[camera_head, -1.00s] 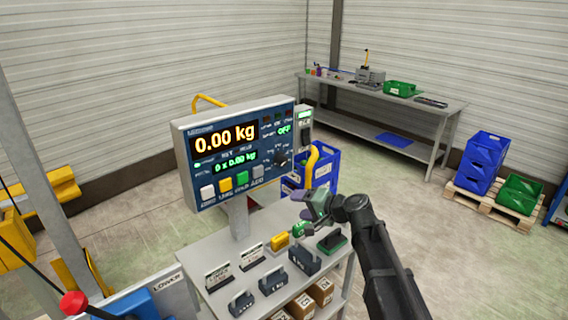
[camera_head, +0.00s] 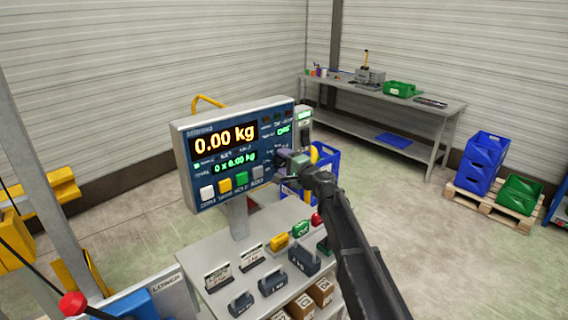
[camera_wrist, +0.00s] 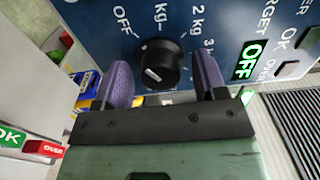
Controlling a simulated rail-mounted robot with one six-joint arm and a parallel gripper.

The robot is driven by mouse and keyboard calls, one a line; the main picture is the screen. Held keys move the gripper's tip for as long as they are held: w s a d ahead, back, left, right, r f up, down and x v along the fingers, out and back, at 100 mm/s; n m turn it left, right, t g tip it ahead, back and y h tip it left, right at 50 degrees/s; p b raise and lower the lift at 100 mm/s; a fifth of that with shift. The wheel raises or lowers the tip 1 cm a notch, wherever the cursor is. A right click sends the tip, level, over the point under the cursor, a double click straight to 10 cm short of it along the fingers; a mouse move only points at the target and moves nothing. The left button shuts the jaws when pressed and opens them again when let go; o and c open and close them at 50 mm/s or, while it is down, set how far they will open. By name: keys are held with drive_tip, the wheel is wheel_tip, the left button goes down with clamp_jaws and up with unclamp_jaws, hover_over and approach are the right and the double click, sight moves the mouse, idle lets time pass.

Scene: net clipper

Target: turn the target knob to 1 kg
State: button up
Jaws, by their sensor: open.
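The target knob (camera_wrist: 160,64) is a round black dial with a white mark on its lower left side in the wrist view. OFF, kg, 2 kg and 3 kg labels stand above it on the blue panel. My gripper (camera_wrist: 163,80) is open, its two purple fingers on either side of the knob; I cannot tell whether they touch it. In the head view my gripper (camera_head: 290,160) is at the right side of the scale display (camera_head: 224,139) and hides the knob. The display reads 0.00 kg, and a green OFF sign (camera_wrist: 252,59) is lit.
Below the panel, a grey cart (camera_head: 215,300) holds several dark weights and small yellow, green and red items. A blue crate (camera_head: 325,165) stands behind my gripper. A striped grey surface (camera_wrist: 295,115) shows at the right of the wrist view.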

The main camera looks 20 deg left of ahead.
drive_tip(key=shift+a, duration=0.1)
drive_tip(key=shift+c, duration=0.5)
drive_tip(key=c, duration=0.8)
drive_tip(key=shift+r+m, duration=0.1)
drive_tip(key=shift+m, duration=0.4)
drive_tip(key=m, duration=0.3)
drive_tip(key=shift+w, duration=0.1)
drive_tip(key=shift+m, duration=1.9)
drive_tip(key=shift+w, duration=0.1)
